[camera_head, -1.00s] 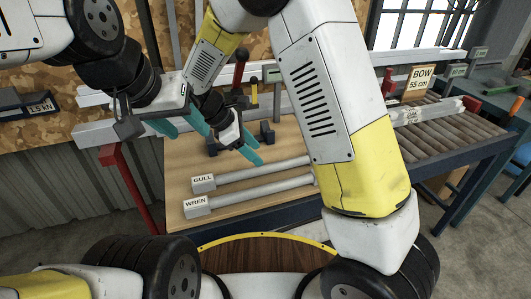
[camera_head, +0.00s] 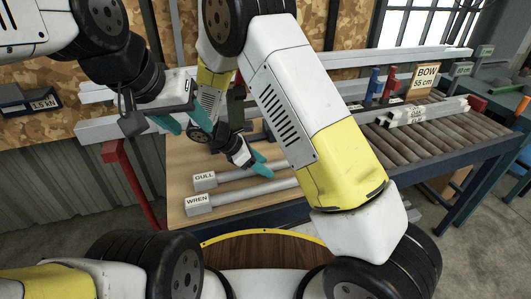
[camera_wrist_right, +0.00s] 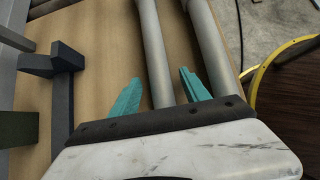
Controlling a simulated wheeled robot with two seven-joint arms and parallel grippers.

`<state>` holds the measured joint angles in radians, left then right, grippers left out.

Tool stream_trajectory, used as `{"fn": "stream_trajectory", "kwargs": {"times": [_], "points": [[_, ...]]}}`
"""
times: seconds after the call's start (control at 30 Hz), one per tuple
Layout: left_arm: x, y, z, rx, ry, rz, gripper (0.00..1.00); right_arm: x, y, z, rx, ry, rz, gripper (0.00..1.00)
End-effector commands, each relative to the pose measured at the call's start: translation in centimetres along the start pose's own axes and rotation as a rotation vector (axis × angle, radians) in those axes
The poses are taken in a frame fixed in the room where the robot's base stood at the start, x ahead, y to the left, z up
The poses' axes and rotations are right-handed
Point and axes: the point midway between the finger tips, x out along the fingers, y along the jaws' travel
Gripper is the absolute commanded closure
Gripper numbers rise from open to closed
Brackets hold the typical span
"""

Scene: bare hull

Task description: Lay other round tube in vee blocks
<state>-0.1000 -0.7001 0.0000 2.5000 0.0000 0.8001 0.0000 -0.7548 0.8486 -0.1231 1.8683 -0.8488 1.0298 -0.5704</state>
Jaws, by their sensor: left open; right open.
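Two grey round tubes lie side by side on the wooden bench. The tube tagged GULL (camera_head: 232,176) is further from me. The tube tagged WREN (camera_head: 245,192) is nearer. My right gripper (camera_head: 264,166) is open above the GULL tube. In the right wrist view, its teal fingers (camera_wrist_right: 162,92) stand either side of the GULL tube (camera_wrist_right: 154,45), and the WREN tube (camera_wrist_right: 207,40) passes outside the right finger. A dark block (camera_wrist_right: 62,62), possibly a vee block, stands to the left. My left gripper (camera_head: 182,122) is open and empty above the bench's left end. The arms hide the bench's back.
A roller conveyor (camera_head: 440,140) with a BOW 55 cm sign (camera_head: 426,80) and white bars (camera_head: 420,112) is at the right. A long pale rail (camera_head: 100,130) runs behind. A red post (camera_head: 128,180) stands left of the bench.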

Motion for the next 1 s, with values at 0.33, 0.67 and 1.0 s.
{"fn": "stream_trajectory", "kwargs": {"times": [0.33, 0.67, 1.0], "points": [[0.0, 0.0, 0.0, 0.0, 0.0, 0.0, 0.5, 0.0, 0.0, 0.0, 0.001, 0.0, 0.0, 0.79], [0.0, 0.0, 0.0, 0.0, 0.0, 0.0, 0.5, -0.1, 0.0, 0.1, 0.002, 0.0, 0.0, 1.0], [0.0, 0.0, 0.0, 0.0, 0.0, 0.0, 0.5, -1.8, 0.1, 1.6, 0.006, 0.002, 0.003, 1.0]]}}
